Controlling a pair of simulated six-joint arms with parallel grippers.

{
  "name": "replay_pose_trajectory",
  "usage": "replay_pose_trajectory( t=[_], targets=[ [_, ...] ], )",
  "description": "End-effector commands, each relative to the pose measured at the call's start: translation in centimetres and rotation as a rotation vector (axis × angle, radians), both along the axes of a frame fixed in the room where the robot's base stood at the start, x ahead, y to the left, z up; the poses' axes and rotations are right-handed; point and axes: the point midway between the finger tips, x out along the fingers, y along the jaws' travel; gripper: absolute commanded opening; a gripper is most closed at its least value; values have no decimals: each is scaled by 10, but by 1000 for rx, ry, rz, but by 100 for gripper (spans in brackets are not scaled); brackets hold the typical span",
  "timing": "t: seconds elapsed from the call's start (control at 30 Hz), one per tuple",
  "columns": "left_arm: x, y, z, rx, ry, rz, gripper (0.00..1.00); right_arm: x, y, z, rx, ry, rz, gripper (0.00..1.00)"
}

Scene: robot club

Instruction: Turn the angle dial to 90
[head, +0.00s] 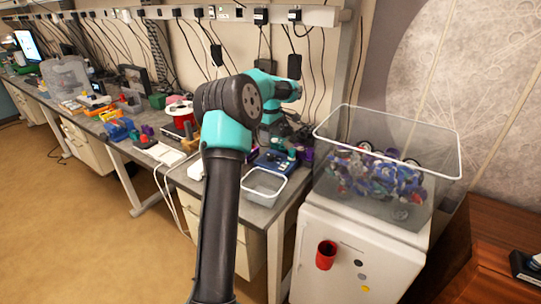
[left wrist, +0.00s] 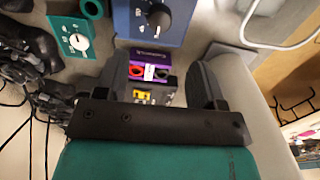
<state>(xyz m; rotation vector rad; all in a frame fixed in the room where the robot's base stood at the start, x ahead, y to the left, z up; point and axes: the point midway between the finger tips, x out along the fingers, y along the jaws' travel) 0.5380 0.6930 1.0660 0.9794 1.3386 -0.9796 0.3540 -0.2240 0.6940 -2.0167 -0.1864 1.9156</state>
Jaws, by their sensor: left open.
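A teal box with a round white dial (left wrist: 78,42) is at the upper left. The print on both is too small to tell which is the angle dial. My left gripper (left wrist: 164,58) is open, its dark fingers apart and touching neither dial. In the head view my left arm reaches over the bench's right end; its fingertips there are hard to make out. The blue box (head: 272,162) shows below them. My right gripper is out of view.
A purple device (left wrist: 150,55) with red and black sockets shows between the fingers. A grey bin (head: 264,187) stands at the bench's front edge. A large clear bin (head: 385,205) of parts stands on a white cabinet (head: 345,240) to the right. Cables hang behind.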

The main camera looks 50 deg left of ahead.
Motion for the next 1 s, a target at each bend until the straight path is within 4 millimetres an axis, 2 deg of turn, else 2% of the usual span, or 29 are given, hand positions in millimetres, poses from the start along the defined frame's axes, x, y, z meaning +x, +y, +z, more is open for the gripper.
replay_pose_trajectory(
  t=[0.3,0.53,0.7,1.0],
  targets=[
    [-1,0,-56,-2,3,0,63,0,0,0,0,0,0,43],
    [0,0,-89,-1,2,-1,63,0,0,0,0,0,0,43],
    [0,0,-99,0,1,-1,63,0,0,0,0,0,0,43],
    [0,0,-101,-1,0,-1,62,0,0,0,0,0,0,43]
  ],
)
